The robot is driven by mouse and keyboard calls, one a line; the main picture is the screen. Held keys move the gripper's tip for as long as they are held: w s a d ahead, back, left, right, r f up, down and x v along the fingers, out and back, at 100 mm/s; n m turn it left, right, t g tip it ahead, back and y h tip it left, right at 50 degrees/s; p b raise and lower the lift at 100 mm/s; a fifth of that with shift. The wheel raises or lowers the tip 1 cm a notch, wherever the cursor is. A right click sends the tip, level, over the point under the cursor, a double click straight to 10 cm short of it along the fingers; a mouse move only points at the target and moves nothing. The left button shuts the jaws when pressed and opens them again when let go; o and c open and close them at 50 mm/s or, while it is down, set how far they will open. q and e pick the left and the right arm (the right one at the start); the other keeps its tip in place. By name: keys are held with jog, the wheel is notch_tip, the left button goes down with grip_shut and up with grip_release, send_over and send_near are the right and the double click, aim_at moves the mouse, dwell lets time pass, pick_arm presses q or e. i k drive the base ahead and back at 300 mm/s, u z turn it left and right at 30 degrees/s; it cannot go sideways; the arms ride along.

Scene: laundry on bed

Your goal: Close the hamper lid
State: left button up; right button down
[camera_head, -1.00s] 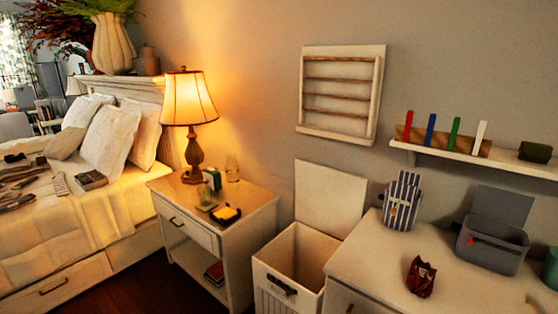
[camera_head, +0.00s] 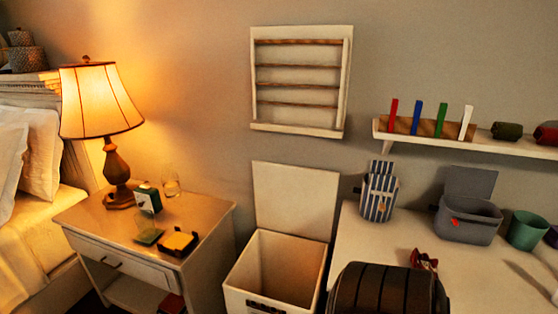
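The white hamper (camera_head: 236,292) stands on the floor between the nightstand and the white dresser. Its box is open at the top and the inside looks empty as far as it shows. Its flat lid (camera_head: 295,201) stands upright against the wall behind the box, fully raised. A dark handle shows on the hamper's front at the bottom edge of the view. Neither of my grippers is in view.
The nightstand (camera_head: 200,232) with a lit lamp (camera_head: 102,100) is to the left. The dresser (camera_head: 365,240) at right bears a striped bag (camera_head: 379,196) and a grey bin (camera_head: 468,222). A dark ribbed shape, which I cannot identify, covers the dresser's near part.

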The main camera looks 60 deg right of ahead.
aim_at(291, 200)
jog(key=z, duration=0.25)
jog(key=i, duration=0.8)
jog(key=z, duration=0.5)
